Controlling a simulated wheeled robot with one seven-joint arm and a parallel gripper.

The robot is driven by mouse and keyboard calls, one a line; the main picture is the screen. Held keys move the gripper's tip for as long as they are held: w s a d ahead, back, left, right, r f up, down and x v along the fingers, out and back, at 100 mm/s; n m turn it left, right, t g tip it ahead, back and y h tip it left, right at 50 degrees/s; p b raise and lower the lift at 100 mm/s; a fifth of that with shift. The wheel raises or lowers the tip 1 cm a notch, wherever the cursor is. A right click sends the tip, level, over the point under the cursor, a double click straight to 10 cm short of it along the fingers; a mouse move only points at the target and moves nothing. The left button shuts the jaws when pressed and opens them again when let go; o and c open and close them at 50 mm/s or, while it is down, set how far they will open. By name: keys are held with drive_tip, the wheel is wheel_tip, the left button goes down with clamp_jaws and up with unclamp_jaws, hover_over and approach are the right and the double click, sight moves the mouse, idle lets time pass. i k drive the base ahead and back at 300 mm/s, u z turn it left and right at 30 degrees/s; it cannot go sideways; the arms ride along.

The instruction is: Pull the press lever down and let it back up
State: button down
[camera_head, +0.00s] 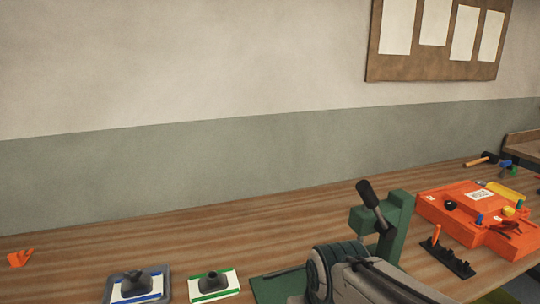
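The green press (398,215) stands on the wooden bench, right of centre. Its lever (369,194) has a black grip and a thin metal shaft. The lever tilts up and to the left, with the grip above the press head. Part of the green base (278,289) shows at lower left of the press. My grey arm covers the lower part of the press. My gripper is not in view, so I cannot see whether it touches anything.
Orange moulds (470,213) with small tools lie to the right. A black rack (447,258) holds an orange-handled tool beside the press. A grey tray (110,290) and a green-edged card (225,293) bear dark lumps at front left. The bench behind (200,240) is clear.

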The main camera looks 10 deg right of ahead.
sight(363, 187)
drive_tip(key=k, duration=0.5)
drive_tip(key=z, duration=1.4)
drive_tip(key=i, duration=0.6)
drive_tip(key=u, duration=0.55)
